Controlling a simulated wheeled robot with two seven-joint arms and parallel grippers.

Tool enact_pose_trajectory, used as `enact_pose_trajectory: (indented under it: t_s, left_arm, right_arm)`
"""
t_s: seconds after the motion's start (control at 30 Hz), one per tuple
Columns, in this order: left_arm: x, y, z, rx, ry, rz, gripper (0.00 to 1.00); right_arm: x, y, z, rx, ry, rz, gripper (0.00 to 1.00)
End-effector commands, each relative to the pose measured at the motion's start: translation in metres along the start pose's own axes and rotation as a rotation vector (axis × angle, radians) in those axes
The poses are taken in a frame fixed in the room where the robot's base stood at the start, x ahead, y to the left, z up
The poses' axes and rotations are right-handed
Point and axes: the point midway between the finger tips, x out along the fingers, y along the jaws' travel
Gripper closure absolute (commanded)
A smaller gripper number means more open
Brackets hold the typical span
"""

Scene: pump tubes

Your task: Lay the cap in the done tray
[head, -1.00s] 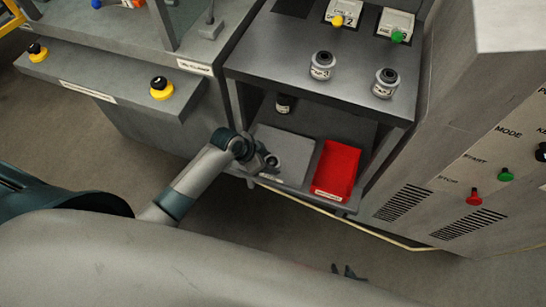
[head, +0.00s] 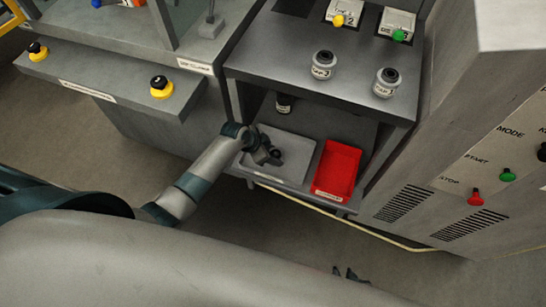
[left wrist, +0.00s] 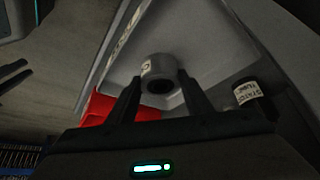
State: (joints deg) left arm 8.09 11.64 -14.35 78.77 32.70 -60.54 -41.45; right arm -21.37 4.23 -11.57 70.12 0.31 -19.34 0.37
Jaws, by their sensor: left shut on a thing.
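My left gripper (head: 270,157) is over the grey tray (head: 302,146) on the lower shelf. In the left wrist view the fingers (left wrist: 160,92) are shut on the cap (left wrist: 160,68), a short grey cylinder with a white label and a dark round opening. The grey tray's floor (left wrist: 195,48) shows behind the cap. I cannot tell whether the cap touches it. The grey tray's label in the left wrist view is too blurred to read. My right gripper (head: 350,273) shows only as dark tips at the bottom of the head view.
A red tray (head: 345,152) stands right of the grey tray. A dark labelled container (head: 284,103) stands behind the grey tray. Two grey labelled pieces (head: 323,65) (head: 386,83) stand on the shelf above. That shelf overhangs the trays. A control cabinet (head: 500,130) rises at the right.

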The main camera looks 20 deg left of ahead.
Motion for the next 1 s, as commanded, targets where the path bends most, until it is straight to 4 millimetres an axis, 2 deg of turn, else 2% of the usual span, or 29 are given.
enact_pose_trajectory:
  t_s: [0.2,0.63,0.67,0.73,1.0]
  left_arm:
    - [0.02,0.0,0.011,-0.001,0.0,0.0,0.85]
    - [0.024,-0.001,0.014,0.001,0.001,-0.001,0.85]
    - [0.025,0.0,0.014,0.0,0.0,-0.001,0.52]
    - [0.024,0.0,0.014,0.0,0.0,-0.001,0.35]
    - [0.024,0.0,0.014,0.0,0.0,-0.001,0.35]
  right_arm:
    - [0.001,0.0,0.003,-0.001,-0.015,0.0,0.69]
    - [0.002,0.002,0.003,0.001,-0.016,0.002,0.69]
    - [0.002,0.003,0.003,0.002,-0.019,0.003,0.69]
    - [0.001,0.004,0.002,0.003,-0.02,0.004,0.69]
    - [0.0,0.004,0.0,0.003,-0.016,0.005,0.69]
